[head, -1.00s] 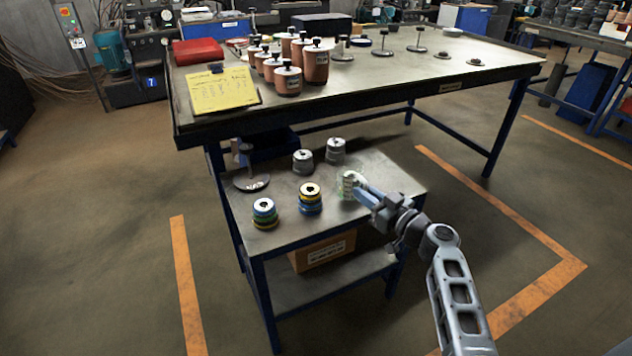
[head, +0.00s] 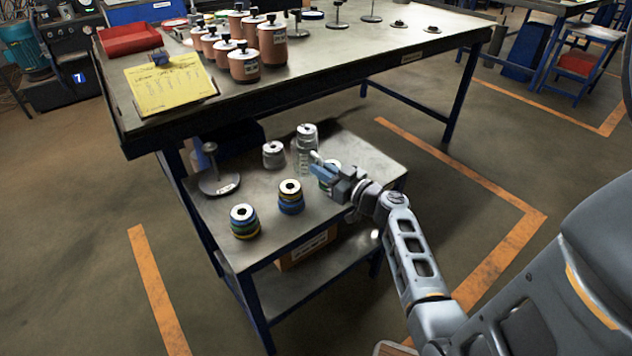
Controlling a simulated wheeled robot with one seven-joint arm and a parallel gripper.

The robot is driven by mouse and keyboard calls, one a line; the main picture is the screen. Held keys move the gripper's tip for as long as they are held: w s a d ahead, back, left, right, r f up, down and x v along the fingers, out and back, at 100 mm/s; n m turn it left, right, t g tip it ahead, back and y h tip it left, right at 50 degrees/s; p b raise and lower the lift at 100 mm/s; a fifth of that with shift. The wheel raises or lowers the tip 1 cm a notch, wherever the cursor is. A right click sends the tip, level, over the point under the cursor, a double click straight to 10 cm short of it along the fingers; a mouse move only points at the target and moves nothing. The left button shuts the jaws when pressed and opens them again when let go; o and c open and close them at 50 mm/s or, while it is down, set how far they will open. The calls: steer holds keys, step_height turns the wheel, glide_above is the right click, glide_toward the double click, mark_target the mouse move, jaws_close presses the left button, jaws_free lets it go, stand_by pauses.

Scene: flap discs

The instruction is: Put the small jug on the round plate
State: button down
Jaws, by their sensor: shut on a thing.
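A small clear, see-through vessel (head: 302,163), which looks like the small jug, is at the tips of my gripper (head: 316,161). My gripper is shut on it, above the low side table. Its outline is faint, and I cannot make out a handle or spout. A dark round plate (head: 222,186) with an upright knobbed post and a white label is at the left back of the low table, left of my gripper. No other round plate shows clearly there. A green and white disc stack (head: 328,172) is partly hidden behind my gripper.
The low table (head: 268,244) also holds a blue-yellow stack (head: 290,197), a green-blue stack (head: 243,221) and grey stacks (head: 273,155) (head: 307,136). The big workbench (head: 345,62) overhangs behind, with copper canisters (head: 244,65) and a yellow clipboard (head: 170,85).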

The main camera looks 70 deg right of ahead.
mark_target(309, 176)
steer(key=shift+f, duration=2.5)
steer(key=shift+f+b, duration=0.15)
steer(key=shift+b, duration=0.2)
steer(key=c, duration=1.1)
jaws_free()
